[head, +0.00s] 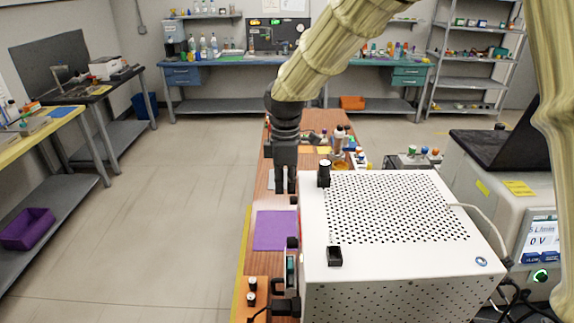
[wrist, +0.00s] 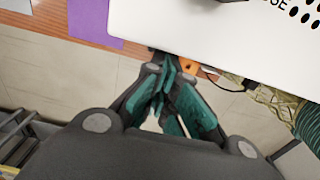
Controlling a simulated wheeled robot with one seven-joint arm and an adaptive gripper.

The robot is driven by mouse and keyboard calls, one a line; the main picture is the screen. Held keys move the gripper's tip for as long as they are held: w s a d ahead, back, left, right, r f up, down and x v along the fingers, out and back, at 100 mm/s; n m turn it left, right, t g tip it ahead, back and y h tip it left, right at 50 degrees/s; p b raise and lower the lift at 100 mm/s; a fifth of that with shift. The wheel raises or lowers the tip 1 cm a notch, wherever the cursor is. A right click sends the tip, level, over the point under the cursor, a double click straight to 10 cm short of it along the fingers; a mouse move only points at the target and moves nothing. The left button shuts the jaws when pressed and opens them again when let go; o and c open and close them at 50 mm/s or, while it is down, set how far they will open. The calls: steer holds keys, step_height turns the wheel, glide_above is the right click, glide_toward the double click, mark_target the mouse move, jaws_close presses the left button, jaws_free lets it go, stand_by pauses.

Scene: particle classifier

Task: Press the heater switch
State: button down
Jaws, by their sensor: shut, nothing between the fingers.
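A large white box with a perforated top (head: 335,205) stands on the wooden bench; its edge also shows at the top of the wrist view (wrist: 200,35). A small black-framed part with a greenish face (head: 291,268) is on its left side. I cannot tell whether that is the heater switch, and no label for it is readable. My gripper (head: 285,190) points down beside the box's back left corner, above the bench and apart from that part. In the wrist view my gripper (wrist: 165,72) has its fingers together and holds nothing.
A purple mat (head: 272,230) lies left of the box. Black fittings (head: 324,172) and (head: 334,256) stand up from the box top. Right is a grey instrument (head: 520,190) with a display and a green-lit button (head: 540,275). Bottles and small parts crowd the bench behind; open floor lies left.

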steer(key=f, duration=0.5)
steer(key=shift+w+f, duration=0.1)
steer(key=shift+w, duration=0.25)
stand_by(0.5)
step_height(320, 180, up, 14)
stand_by(0.9)
steer(key=shift+d, duration=0.1)
